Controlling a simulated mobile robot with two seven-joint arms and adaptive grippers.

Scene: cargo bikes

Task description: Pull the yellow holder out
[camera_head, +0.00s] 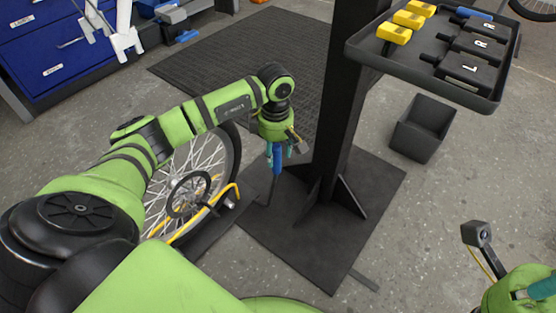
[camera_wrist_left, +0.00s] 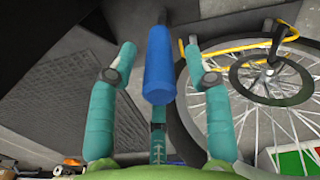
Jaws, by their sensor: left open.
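No single thing is clearly the yellow holder. Three yellow blocks (camera_head: 394,33) with black ends lie on the raised black tray (camera_head: 468,96), and a yellow curved part (camera_head: 230,190) sits by the bike wheel (camera_head: 196,165); it also shows in the left wrist view (camera_wrist_left: 268,43). My left gripper (camera_head: 277,152) points down near the black post. Its teal fingers are open on either side of a blue handle (camera_wrist_left: 160,70), with gaps on both sides in the left wrist view. My right gripper (camera_head: 540,288) is only partly in view at the lower right.
A black post (camera_head: 343,100) on a black base plate (camera_head: 375,190) stands right of my left gripper. A dark bin (camera_head: 423,128) is on the floor behind. Blue drawers (camera_head: 60,45) stand at the back left. The floor at right is mostly clear.

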